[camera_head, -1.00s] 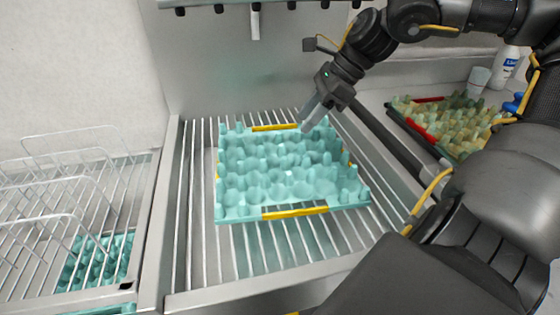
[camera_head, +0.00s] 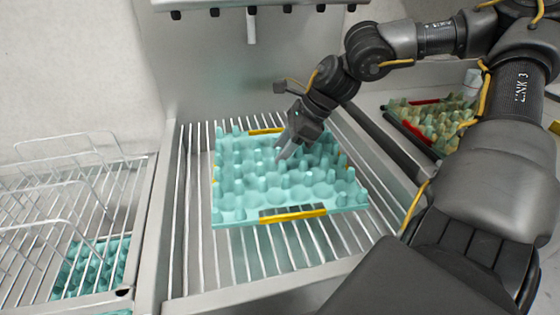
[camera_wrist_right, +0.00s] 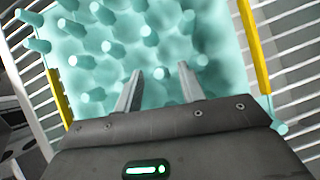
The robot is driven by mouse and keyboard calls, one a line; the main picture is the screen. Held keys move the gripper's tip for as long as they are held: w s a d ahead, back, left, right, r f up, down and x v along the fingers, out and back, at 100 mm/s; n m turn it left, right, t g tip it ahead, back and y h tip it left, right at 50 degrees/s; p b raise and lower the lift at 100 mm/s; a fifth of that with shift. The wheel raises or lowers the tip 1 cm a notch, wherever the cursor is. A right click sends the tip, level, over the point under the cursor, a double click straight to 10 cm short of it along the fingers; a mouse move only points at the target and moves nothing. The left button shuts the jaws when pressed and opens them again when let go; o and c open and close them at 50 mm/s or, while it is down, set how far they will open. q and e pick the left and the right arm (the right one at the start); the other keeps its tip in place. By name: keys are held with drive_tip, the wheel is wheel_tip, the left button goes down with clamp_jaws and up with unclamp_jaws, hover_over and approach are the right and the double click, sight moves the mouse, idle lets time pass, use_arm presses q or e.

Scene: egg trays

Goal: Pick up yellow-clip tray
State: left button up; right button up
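The teal egg tray (camera_head: 235,217) with yellow clips lies on the wire rack in the middle of the head view. One yellow clip (camera_head: 293,213) is on its front edge and another (camera_head: 265,131) on its back edge. The wrist view shows the tray's pegs and a yellow clip (camera_wrist_right: 255,48) on its right side. My right gripper (camera_head: 286,152) is over the back middle of the tray, pointing down. In the wrist view its two fingers (camera_wrist_right: 159,80) are apart with nothing between them. Whether the fingertips touch the tray is unclear. My left gripper is out of view.
A pale tray (camera_head: 415,128) with red clips stands at the right, partly behind my right arm. A wire dish rack (camera_head: 80,190) is at the left, with another teal tray (camera_head: 65,280) beneath it. A metal wall with hooks stands behind the central rack (camera_head: 195,270).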

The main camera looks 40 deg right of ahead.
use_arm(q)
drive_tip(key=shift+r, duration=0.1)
use_arm(e)
drive_tip(key=shift+c, duration=0.4)
clamp_jaws()
